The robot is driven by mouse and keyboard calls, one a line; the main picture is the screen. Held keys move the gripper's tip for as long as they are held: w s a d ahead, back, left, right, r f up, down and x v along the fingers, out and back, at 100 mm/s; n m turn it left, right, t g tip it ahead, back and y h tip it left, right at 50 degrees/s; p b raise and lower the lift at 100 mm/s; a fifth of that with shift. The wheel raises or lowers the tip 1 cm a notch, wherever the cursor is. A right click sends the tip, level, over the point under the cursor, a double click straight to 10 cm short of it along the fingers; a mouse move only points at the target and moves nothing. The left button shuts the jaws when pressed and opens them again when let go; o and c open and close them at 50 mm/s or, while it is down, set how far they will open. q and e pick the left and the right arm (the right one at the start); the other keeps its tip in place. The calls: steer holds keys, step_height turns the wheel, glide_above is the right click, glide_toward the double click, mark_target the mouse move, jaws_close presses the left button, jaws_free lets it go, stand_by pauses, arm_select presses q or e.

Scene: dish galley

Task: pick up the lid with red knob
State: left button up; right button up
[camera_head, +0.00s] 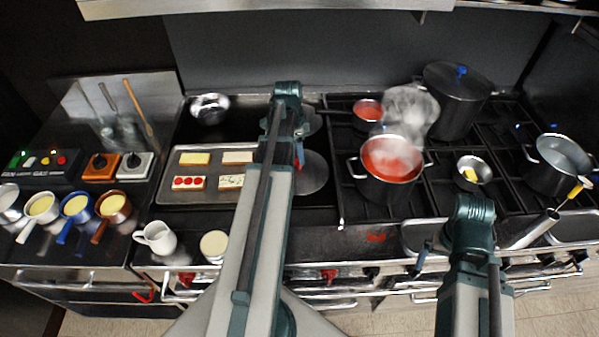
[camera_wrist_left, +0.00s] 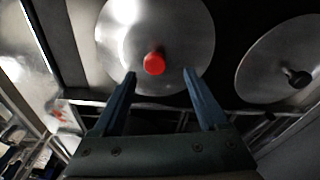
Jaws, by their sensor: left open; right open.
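The lid with red knob (camera_wrist_left: 118,38) is a round, shiny steel disc in the left wrist view. Its red knob (camera_wrist_left: 154,63) stands near the middle. My left gripper (camera_wrist_left: 160,76) is open, its two blue fingers on either side of the knob in the picture and apart from it.
A second lid with a black knob (camera_wrist_left: 265,60) lies to the right in the left wrist view. A tray of food (camera_head: 215,197) is left of my left arm.

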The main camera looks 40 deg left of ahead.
mark_target(300, 167)
arm_select(q)
steer(key=f+b, duration=0.4)
steer(key=f, duration=0.1)
steer(key=shift+s+d+b, duration=0.1)
steer(key=shift+d+b, duration=0.2)
steer(key=shift+r, duration=0.1)
jaws_close()
